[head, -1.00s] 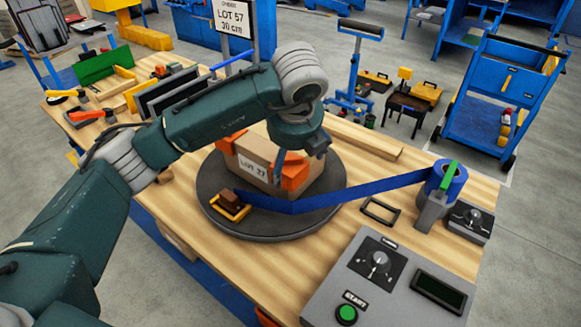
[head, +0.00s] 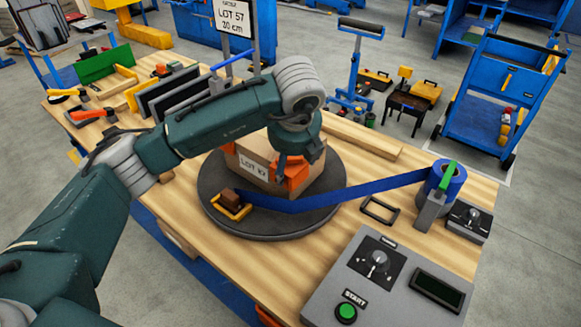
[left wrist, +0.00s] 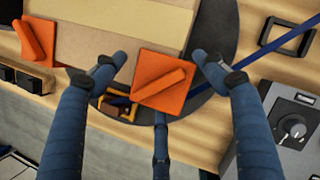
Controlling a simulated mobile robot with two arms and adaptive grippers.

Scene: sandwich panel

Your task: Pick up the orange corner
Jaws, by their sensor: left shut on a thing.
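An orange corner (left wrist: 160,80) is in the middle of the left wrist view, at the edge of the cardboard box. It also shows at the right end of the box's near face in the head view (head: 297,174). My left gripper (left wrist: 160,60) is shut on this corner, with blue fingers on its left and right and another below it. The box (head: 252,172) carries a lot label and sits on the round dark turntable (head: 215,214). Another orange corner (left wrist: 37,41) is at the box's other end. My left arm hides part of the box. My right gripper is not in view.
A blue strap (head: 350,194) runs from a roll (head: 449,181) to a yellow buckle (head: 233,207) on the turntable. A control panel (head: 385,285) with a green button stands at the front right. A black frame (head: 381,210) lies on the wooden bench.

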